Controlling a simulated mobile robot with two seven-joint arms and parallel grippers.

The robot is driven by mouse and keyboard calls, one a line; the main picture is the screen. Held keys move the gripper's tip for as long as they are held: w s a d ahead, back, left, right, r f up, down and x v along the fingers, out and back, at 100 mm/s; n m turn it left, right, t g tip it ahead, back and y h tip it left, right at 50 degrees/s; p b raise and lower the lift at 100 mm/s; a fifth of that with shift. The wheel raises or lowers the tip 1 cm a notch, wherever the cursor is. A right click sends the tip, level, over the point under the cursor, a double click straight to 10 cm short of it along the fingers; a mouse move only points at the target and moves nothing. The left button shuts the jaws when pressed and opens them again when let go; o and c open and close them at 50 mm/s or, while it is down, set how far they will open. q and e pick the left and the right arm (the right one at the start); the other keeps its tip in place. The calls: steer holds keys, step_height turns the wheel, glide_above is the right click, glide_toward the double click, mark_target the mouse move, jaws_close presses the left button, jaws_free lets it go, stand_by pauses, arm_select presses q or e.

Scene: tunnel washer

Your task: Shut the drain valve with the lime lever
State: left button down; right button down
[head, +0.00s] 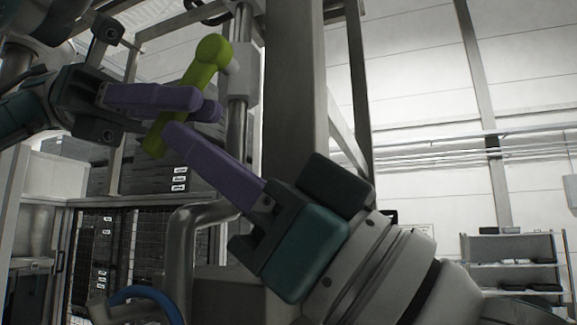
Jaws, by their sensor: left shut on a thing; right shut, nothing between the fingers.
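The lime lever (203,69) slants from a rounded hub at its upper right down to its free end at lower left. Its hub sits on a grey valve body (245,72) on a vertical metal pipe. My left gripper (203,104) comes in from the left and is shut on the lever's lower half, its purple fingers hiding part of it. My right gripper (176,137) reaches up from the lower right, shut and empty. Its purple fingertips overlap the lever's lower end in the picture; I cannot tell whether they touch it.
A thick grey post (292,110) stands just right of the pipe. A bent metal pipe (184,250) and a blue hose (147,295) are below. Stacked grey crates (150,177) stand behind at left. Shelving (512,262) is far off at right.

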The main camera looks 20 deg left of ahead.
arm_select(q)
steer(key=c, duration=1.3)
jaws_free()
steer(key=shift+d, duration=0.1)
steer(key=shift+c, duration=0.2)
steer(key=shift+o, duration=0.9)
